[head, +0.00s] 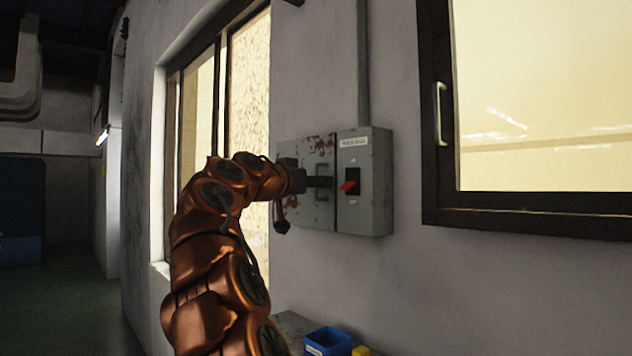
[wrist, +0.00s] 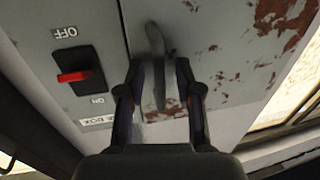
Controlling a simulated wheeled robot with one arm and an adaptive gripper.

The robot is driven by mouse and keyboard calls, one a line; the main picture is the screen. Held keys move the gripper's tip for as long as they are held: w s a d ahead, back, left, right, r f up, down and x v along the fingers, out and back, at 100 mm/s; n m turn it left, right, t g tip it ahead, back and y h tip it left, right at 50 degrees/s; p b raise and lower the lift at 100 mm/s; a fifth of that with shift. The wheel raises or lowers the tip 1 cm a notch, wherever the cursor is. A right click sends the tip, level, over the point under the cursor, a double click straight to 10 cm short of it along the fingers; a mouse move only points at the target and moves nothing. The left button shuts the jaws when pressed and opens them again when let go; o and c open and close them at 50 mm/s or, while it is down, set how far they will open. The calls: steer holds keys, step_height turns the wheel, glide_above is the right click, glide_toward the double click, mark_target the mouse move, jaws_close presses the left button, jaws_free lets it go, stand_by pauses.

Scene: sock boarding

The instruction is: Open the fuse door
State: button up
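The grey fuse box (head: 376,215) hangs on the wall between two windows, with a red switch (head: 348,186) on its right part. The switch also shows in the wrist view (wrist: 73,76), beside OFF and ON marks. The rust-stained fuse door (head: 318,215) is the left part and looks closed; the wrist view shows its surface (wrist: 228,75) close up. A grey door handle (wrist: 155,42) runs along the door near the switch part. My gripper (wrist: 158,68) is open, with one finger on each side of the handle. I cannot tell whether the fingers touch it.
A conduit (head: 363,70) rises from the box. A window (head: 248,80) is on the left and a dark-framed window (head: 530,100) on the right. Below stands a surface with a blue bin (head: 328,342) and a yellow item (head: 362,351).

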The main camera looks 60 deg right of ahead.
jaws_close()
stand_by(0.6)
